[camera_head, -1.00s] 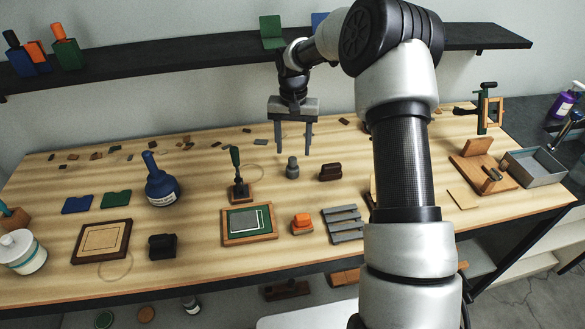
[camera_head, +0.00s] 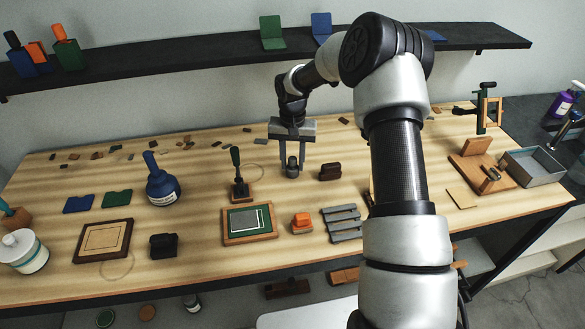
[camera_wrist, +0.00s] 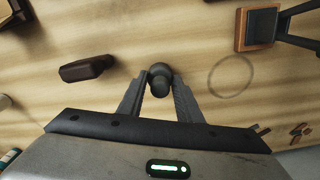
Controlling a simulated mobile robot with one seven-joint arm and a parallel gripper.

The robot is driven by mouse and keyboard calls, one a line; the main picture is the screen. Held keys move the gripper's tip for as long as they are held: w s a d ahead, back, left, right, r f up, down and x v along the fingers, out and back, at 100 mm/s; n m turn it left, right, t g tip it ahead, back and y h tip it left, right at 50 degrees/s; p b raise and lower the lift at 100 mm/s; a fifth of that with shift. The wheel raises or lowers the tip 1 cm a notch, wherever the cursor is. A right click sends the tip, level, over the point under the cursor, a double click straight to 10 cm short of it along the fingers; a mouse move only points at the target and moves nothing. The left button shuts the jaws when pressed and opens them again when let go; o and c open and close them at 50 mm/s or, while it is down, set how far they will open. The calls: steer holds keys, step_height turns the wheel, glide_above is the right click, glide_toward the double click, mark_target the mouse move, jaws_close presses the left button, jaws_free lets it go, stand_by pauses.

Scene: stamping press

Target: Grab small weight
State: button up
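The small weight is a dark grey cylinder with a rounded knob on top. It stands upright on the wooden table, shown in the head view (camera_head: 292,171) and at the centre of the wrist view (camera_wrist: 160,78). My gripper (camera_head: 293,164) has come down over it from above, pointing downward. Its two grey fingers, also in the wrist view (camera_wrist: 161,92), stand on either side of the weight. The gripper looks open around it; any contact with the fingers is hard to make out. The weight's lower part is partly hidden.
A dark brown block (camera_head: 330,172) stands close to the right of the weight. A stamp with a dark handle (camera_head: 240,185) stands to the left. A green-and-wood frame (camera_head: 249,224), an orange-topped block (camera_head: 302,223) and a grey slatted rack (camera_head: 344,223) lie nearer the front.

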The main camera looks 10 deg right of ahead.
jaws_close()
steer(key=shift+r, duration=0.15)
